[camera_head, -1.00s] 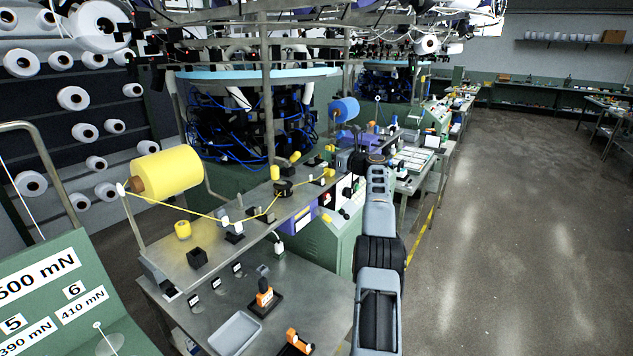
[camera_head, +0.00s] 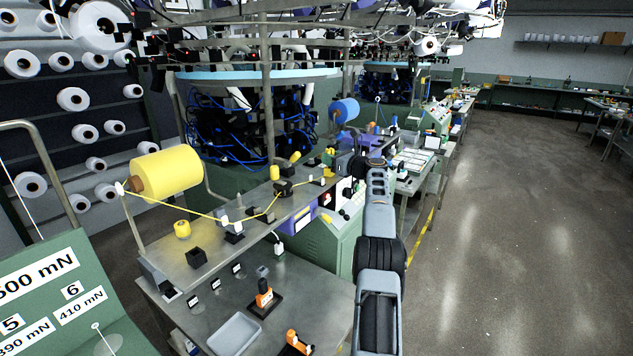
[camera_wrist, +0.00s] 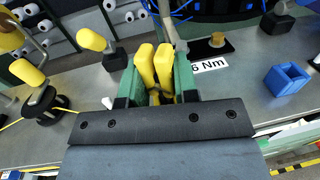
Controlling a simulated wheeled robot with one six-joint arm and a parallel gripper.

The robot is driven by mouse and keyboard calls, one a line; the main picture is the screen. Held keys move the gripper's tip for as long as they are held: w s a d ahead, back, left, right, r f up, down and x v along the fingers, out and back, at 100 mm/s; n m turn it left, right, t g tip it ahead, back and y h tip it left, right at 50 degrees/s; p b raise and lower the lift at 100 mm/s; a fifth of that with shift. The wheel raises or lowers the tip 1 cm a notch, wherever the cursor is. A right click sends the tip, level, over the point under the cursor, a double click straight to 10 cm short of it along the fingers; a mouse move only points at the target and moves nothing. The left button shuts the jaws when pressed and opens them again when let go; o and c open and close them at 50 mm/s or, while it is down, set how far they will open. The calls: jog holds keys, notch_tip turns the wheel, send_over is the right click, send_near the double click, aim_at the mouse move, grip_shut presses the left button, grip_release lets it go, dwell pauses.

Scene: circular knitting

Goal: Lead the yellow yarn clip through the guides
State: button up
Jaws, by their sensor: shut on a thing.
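My gripper (camera_wrist: 157,82) is shut on the yellow yarn clip (camera_wrist: 163,68), which shows as two yellow slabs between the green jaws. In the head view the gripper (camera_head: 331,170) is beyond the far end of the guide row, partly hidden by my arm. The yellow yarn (camera_head: 190,207) runs from the yellow cone (camera_head: 168,168) past a white-topped guide (camera_head: 226,223) and a black round guide (camera_head: 284,188) toward a small white guide (camera_head: 316,181). The black round guide (camera_wrist: 43,106) and the white piece (camera_wrist: 108,103) also show in the wrist view. The yarn's last stretch to the clip is unclear.
Yellow-headed posts (camera_wrist: 92,40) stand beside the row. A blue cone (camera_head: 344,110) stands behind. The lower bench holds a tray (camera_head: 234,334) and orange-topped devices (camera_head: 264,298).

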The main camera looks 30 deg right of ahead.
jog(key=shift+f, duration=0.4)
dwell(0.4)
jog(key=o, duration=0.9)
jog(key=b+v, duration=0.6)
jog(key=v, duration=0.8)
jog(key=shift+a+f, duration=0.1)
jog(key=shift+w, duration=0.1)
